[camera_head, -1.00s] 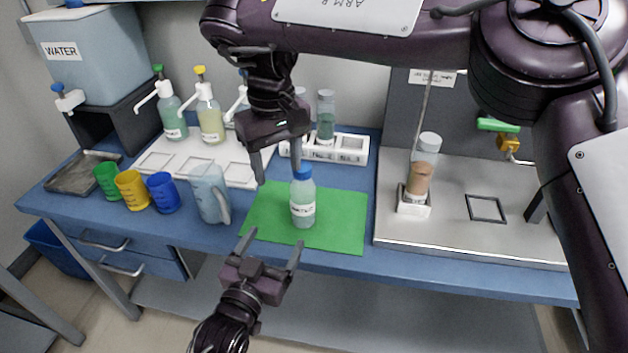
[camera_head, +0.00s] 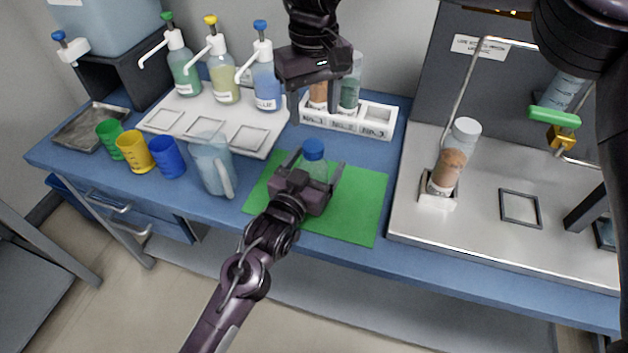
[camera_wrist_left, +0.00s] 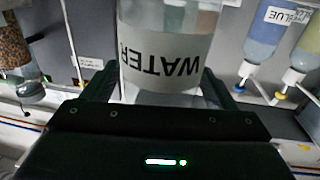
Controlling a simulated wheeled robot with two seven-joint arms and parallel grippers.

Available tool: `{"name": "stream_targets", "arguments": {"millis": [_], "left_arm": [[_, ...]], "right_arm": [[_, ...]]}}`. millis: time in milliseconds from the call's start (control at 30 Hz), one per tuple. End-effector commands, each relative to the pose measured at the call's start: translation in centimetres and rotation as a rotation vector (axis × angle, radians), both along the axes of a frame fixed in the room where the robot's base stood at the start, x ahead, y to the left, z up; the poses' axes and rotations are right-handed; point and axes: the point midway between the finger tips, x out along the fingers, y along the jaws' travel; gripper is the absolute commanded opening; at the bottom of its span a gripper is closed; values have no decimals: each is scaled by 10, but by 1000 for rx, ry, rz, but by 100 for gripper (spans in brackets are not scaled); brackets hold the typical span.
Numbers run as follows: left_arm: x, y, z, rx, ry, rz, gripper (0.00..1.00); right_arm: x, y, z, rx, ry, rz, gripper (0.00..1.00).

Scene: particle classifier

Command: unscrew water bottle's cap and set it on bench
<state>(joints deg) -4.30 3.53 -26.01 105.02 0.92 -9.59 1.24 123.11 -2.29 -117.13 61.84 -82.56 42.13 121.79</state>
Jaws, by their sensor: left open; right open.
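The left wrist view shows the bottle's WATER label (camera_wrist_left: 165,62) upside down between the fingers (camera_wrist_left: 158,85). I cannot tell whether they touch it. My right gripper (camera_head: 318,108) hangs open and empty, fingers down, above and behind the cap.
A clear pitcher (camera_head: 212,165) stands left of the mat, beside blue, yellow and green cups. Pump bottles stand on a white tray (camera_head: 158,143) behind. A vial rack (camera_head: 370,126) is behind the mat. The mat's right part is bare, with a metal platform (camera_head: 480,222) beyond.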

Motion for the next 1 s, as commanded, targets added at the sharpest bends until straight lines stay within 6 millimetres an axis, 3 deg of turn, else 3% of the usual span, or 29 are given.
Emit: {"name": "stream_targets", "arguments": {"millis": [367, 1000], "left_arm": [[6, -3, 0, 0, 0, -1, 80], [6, -3, 0, 0, 0, 0, 0]], "right_arm": [[0, 0, 0, 0, 0, 0, 54], [0, 0, 0, 0, 0, -23, 54]]}}
